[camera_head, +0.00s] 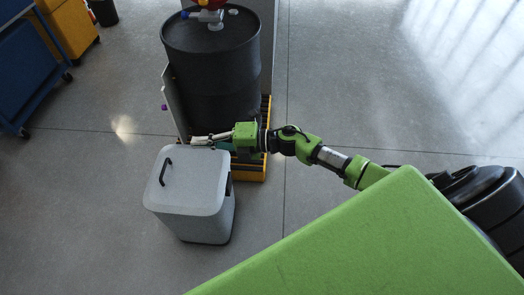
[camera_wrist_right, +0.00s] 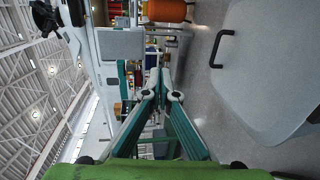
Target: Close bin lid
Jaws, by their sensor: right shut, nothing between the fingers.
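The light grey bin (camera_head: 205,228) stands on the floor. Its lid (camera_head: 188,182) lies flat over the top, with no open gap that I can see. The lid has a black handle (camera_head: 165,172). In the right wrist view the lid (camera_wrist_right: 272,85) fills the right side, with its handle (camera_wrist_right: 219,48) showing. My right gripper (camera_head: 193,140) is just beyond the lid's far edge, apparently apart from it. Its fingers (camera_wrist_right: 160,78) meet at the tips, shut and empty. My left gripper is in neither view.
A black drum (camera_head: 212,75) stands on a yellow pallet (camera_head: 252,172) right behind the bin and my right gripper. A blue cart (camera_head: 25,70) and a yellow cabinet (camera_head: 72,30) are at the upper left. The floor left of the bin is clear.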

